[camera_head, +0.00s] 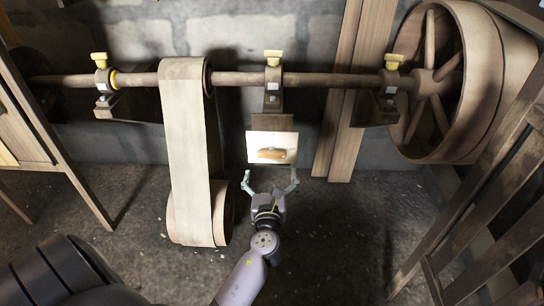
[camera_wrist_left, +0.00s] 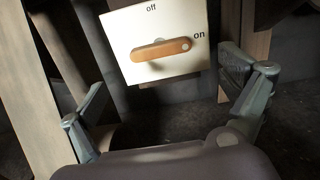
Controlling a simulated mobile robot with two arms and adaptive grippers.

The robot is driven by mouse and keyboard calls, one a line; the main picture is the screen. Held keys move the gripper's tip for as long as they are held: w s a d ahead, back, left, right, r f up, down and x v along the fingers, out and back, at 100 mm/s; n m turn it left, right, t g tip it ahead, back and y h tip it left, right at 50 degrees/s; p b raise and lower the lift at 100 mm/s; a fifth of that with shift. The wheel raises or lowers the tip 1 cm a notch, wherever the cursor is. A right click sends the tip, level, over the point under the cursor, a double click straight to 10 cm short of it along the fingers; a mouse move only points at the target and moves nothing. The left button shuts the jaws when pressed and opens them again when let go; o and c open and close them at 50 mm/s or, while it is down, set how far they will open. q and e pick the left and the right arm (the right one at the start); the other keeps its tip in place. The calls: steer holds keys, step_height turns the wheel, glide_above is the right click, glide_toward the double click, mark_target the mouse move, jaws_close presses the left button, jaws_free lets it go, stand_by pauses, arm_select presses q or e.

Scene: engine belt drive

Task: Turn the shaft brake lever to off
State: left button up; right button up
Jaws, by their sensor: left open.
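The shaft brake lever (camera_head: 271,154) is a wooden handle on a white plate (camera_head: 285,138) below the middle shaft bearing. In the left wrist view the lever (camera_wrist_left: 160,49) lies nearly level, its marked tip at the right beside the word "on". The word "off" stands at the top of the plate (camera_wrist_left: 120,66). My left gripper (camera_head: 270,182) is open and empty just below and in front of the plate. Its two fingers (camera_wrist_left: 167,95) spread to either side below the lever in the wrist view, apart from it. My right gripper is not in view.
A horizontal shaft (camera_head: 240,79) with yellow-topped bearings runs along the block wall. A wide pale belt (camera_head: 187,150) hangs left of my gripper. A large wheel (camera_head: 440,80) stands at the right. A wooden frame (camera_head: 490,210) rises at right. The floor (camera_head: 335,230) right of my arm is clear.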

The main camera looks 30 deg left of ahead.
mark_target(272, 157)
arm_select(q)
steer(key=b+x, duration=0.1)
steer(key=x, duration=0.8)
steer(key=shift+b, duration=0.4)
steer(key=shift+c, duration=0.4)
steer(key=c, duration=1.1)
